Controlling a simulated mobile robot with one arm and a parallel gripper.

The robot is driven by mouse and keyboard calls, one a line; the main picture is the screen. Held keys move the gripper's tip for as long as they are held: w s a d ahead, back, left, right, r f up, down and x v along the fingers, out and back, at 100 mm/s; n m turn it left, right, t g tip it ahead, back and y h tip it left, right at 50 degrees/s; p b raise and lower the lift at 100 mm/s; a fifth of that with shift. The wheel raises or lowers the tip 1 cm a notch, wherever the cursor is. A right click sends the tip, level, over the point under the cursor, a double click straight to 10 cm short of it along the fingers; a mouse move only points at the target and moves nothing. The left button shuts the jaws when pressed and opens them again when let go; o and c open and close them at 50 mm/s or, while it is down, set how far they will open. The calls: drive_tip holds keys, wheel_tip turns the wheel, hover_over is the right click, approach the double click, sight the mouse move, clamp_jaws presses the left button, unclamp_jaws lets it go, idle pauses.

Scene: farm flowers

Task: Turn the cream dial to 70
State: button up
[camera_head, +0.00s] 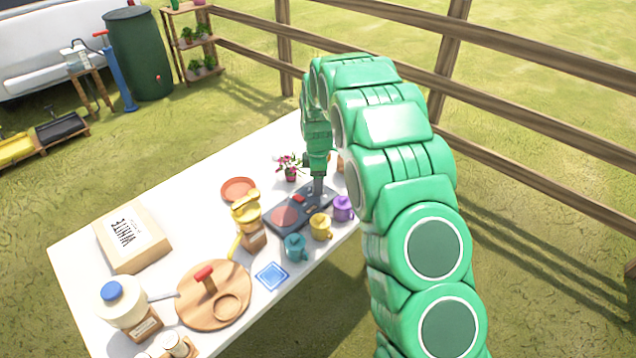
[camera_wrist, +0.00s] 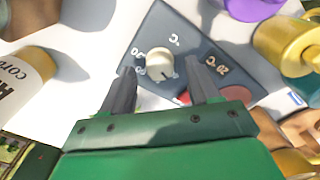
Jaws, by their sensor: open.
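The cream dial (camera_wrist: 160,65) sits on a dark control plate (camera_wrist: 160,35) with white markings, including "°C" and "20°C". Other numbers left of the dial are partly cut or too small to read surely. A small dark mark shows on the dial's lower right side. My gripper (camera_wrist: 161,72) is open, one finger on each side of the dial in the wrist view; I cannot tell whether they touch it. In the head view my gripper (camera_head: 318,188) points down over the plate's far right end, and the dial is not discernible there.
Purple (camera_head: 343,208), yellow (camera_head: 320,227) and teal (camera_head: 295,247) mugs stand along the plate's near side. A flower pot (camera_head: 290,170) stands behind it. The white table (camera_head: 190,200) has free room at back left.

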drive_tip(key=shift+f, duration=0.55)
drive_tip(key=shift+c, duration=0.3)
drive_tip(key=c, duration=1)
